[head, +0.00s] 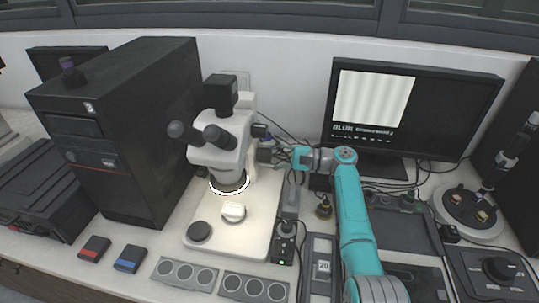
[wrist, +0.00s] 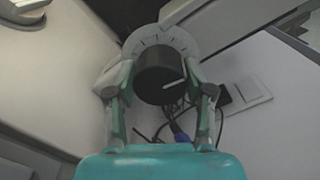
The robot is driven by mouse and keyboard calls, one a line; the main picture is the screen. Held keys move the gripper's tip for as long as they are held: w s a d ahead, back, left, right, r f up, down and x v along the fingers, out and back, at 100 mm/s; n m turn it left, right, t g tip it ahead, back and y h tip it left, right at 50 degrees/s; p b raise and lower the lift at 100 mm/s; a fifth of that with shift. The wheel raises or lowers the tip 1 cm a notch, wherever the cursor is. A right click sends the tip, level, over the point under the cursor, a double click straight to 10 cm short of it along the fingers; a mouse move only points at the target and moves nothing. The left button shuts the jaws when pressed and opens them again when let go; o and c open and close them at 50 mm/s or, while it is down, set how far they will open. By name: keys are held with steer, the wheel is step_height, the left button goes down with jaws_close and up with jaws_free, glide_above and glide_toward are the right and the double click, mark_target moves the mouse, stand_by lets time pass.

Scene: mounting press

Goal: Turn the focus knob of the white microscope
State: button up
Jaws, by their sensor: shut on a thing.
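The white microscope (head: 223,150) stands on its pale base plate in the middle left of the head view, with dark eyepieces and a lit ring under its head. Its black focus knob (wrist: 162,76) shows in the wrist view, with a white pointer line and a graduated white dial behind it. My gripper (wrist: 160,92) is shut on the knob, one finger on each side. In the head view my gripper (head: 275,152) reaches the microscope's right side from the right. The knob's contact with the fingers is small and partly hidden there.
A black computer tower (head: 130,130) stands left of the microscope. A monitor (head: 410,110) reading "BLUR" stands at the back right, behind my arm. Cables (wrist: 180,125) hang below the knob. Small boxes and trays line the bench front.

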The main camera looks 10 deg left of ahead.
steer(key=n, duration=0.6)
steer(key=shift+f, duration=0.1)
steer(key=n, duration=0.6)
steer(key=shift+f+t, duration=0.1)
steer(key=shift+t, duration=0.2)
stand_by(0.3)
steer(key=o, duration=1.2)
steer(key=d, duration=1.2)
steer(key=shift+s+r, duration=0.2)
